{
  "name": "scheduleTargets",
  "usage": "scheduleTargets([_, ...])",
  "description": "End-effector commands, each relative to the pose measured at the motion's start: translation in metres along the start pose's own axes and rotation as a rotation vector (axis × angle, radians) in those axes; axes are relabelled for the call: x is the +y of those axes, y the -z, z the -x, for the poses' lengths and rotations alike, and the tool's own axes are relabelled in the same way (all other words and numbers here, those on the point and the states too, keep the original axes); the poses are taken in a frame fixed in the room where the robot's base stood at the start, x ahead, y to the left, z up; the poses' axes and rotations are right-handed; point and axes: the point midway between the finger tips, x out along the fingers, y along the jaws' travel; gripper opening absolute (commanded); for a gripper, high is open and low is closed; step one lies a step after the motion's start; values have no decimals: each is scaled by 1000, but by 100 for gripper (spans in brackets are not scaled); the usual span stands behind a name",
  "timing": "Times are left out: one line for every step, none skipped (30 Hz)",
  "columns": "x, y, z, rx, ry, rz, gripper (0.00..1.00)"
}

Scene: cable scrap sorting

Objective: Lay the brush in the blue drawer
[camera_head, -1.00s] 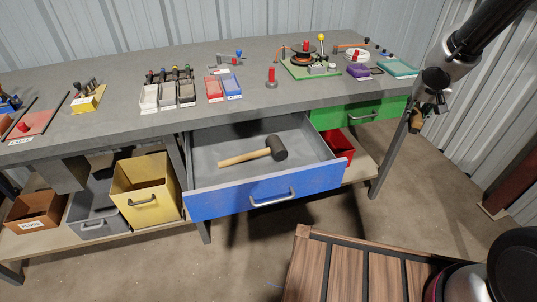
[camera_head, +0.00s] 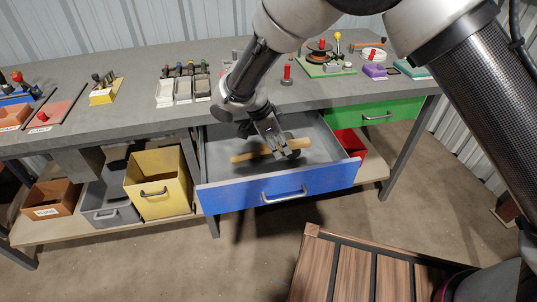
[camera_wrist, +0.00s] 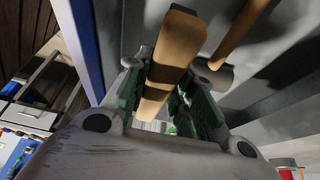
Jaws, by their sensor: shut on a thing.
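The blue drawer (camera_head: 283,186) is pulled out under the workbench, with a grey inside. Its blue wall also shows in the wrist view (camera_wrist: 83,38). My gripper (camera_head: 280,147) is over the open drawer, low and pointing down into it. In the wrist view my gripper (camera_wrist: 166,88) is shut on the brush (camera_wrist: 178,42), a flat light-wood piece between the green-lined fingers. The bristles cannot be made out. A mallet (camera_head: 246,156) lies in the drawer right beside my gripper. Its handle shows in the wrist view (camera_wrist: 240,32); its head is mostly hidden in the head view.
A green drawer (camera_head: 374,117) is shut at the right. A yellow bin (camera_head: 160,183) and a grey bin (camera_head: 108,212) stand on the lower shelf at left. A red bin (camera_head: 349,143) is behind the blue drawer's right side. Small trays and parts cover the bench top.

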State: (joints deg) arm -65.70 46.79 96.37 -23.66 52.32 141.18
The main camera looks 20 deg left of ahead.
Motion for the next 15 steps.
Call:
scheduleTargets([1, -5, -8, 2, -4, -1, 0])
scheduleTargets([1, -7, -14, 2, -5, -3, 0])
scheduleTargets([2, -10, -22, 3, -7, -4, 0])
scheduleTargets([2, -13, -28, 2, -6, -4, 0])
scheduleTargets([1, -15, -33, 2, -5, -4, 0])
scheduleTargets([1, -17, -40, 2, -5, -3, 0])
scheduleTargets([1, -19, -43, 2, -4, -2, 0])
scheduleTargets([1, -20, -46, 1, -3, -2, 0])
scheduleTargets([1, -22, -50, 1, -2, -3, 0])
scheduleTargets([0, -23, -52, 1, -2, -3, 0])
scheduleTargets([0, -23, -54, 1, -2, -3, 0])
scheduleTargets([0, -24, -57, 1, -2, -3, 0])
scheduleTargets([1, -26, -59, 1, -2, -3, 0])
scheduleTargets([1, -27, -63, 1, -3, -3, 0])
scheduleTargets([1, -29, -69, 1, -3, -2, 0])
